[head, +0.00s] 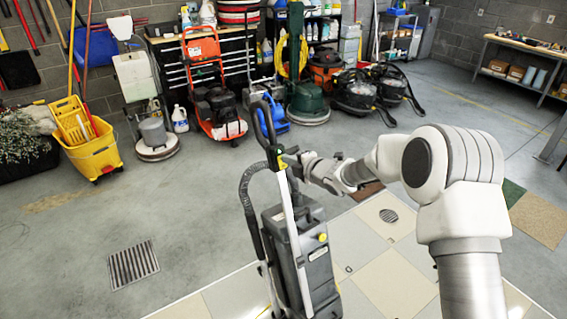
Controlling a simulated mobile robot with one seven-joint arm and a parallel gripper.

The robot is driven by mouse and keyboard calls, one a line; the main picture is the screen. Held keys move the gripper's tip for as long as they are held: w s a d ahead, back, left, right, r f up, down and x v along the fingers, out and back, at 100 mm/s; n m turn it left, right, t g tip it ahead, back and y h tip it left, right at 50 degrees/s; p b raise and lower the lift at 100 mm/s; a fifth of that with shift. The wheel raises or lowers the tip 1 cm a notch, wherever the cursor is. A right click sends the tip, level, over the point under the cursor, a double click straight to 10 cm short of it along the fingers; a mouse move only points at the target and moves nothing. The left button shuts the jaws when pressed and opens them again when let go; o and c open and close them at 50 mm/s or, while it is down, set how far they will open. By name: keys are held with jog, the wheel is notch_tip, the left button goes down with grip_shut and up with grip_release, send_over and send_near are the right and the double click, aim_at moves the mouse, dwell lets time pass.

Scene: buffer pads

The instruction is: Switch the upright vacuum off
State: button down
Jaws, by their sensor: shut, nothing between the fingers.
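The upright vacuum (303,262) stands in the lower middle of the head view, on the tiled pads. It has a grey and black body, a black loop handle at its top, a dark hose on its left side and a round yellow knob on the body front. A yellow-green part shows high on the handle stem. My gripper (289,160) is shut and empty beside this upper stem, coming from the right. I cannot tell whether its tips touch the handle. Which part is the switch, and its position, is too small to tell.
A yellow mop bucket (85,139) stands at the left, near a floor drain grate (133,265). An orange machine (212,85), a green floor machine (307,101) and black canister vacuums (355,93) line the back. A workbench (525,62) is at the right. Open concrete floor lies between.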

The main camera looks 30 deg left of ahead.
jog(key=shift+w+a+f, duration=0.15)
jog(key=shift+w+a, duration=0.05)
jog(key=shift+a, duration=0.2)
dwell(0.3)
jog(key=shift+d, duration=0.1)
jog(key=shift+b+v, duration=1.2)
jog(key=shift+v, duration=1.75)
